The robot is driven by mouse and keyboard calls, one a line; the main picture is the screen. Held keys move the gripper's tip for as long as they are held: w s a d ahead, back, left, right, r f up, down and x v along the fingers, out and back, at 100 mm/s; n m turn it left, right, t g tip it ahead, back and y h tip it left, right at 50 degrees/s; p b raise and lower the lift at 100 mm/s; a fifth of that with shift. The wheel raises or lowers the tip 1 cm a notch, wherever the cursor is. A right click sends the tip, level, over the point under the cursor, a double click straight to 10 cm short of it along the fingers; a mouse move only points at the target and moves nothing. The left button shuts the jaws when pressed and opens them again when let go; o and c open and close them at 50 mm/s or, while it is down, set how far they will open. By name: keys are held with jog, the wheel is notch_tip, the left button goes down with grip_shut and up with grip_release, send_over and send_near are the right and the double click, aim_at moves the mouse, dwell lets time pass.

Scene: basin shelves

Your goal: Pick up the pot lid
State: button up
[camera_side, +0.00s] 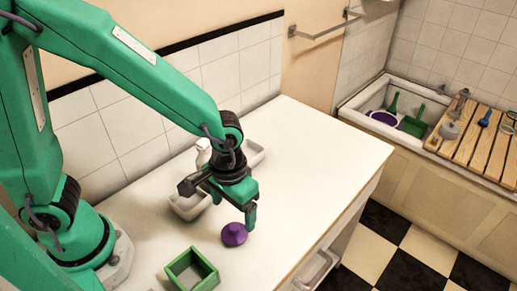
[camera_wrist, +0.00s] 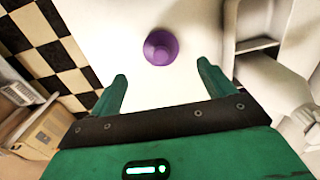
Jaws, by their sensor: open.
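A small purple round piece with a knob-like top, which looks like the pot lid (camera_side: 234,234), stands on the white counter. It also shows in the wrist view (camera_wrist: 160,47), top centre. My gripper (camera_side: 220,207) is open and empty. In the wrist view its two green fingers (camera_wrist: 162,72) are spread wide, with the purple piece beyond their tips, roughly midway between them. In the side view one finger points down just behind and right of the purple piece. I cannot tell whether they touch.
A green square box (camera_side: 191,270) stands left of the purple piece. White trays (camera_side: 188,205) and a white bottle (camera_side: 203,152) are behind the gripper. A basin (camera_side: 375,97) with green and purple items and a slatted wooden board (camera_side: 478,148) are at right. The counter's right side is clear.

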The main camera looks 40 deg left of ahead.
aim_at(234, 226)
jog(key=shift+f, duration=1.1)
jog(key=shift+f, duration=0.15)
jog(key=shift+f, duration=2.45)
jog(key=shift+c, duration=0.2)
jog(key=c, duration=1)
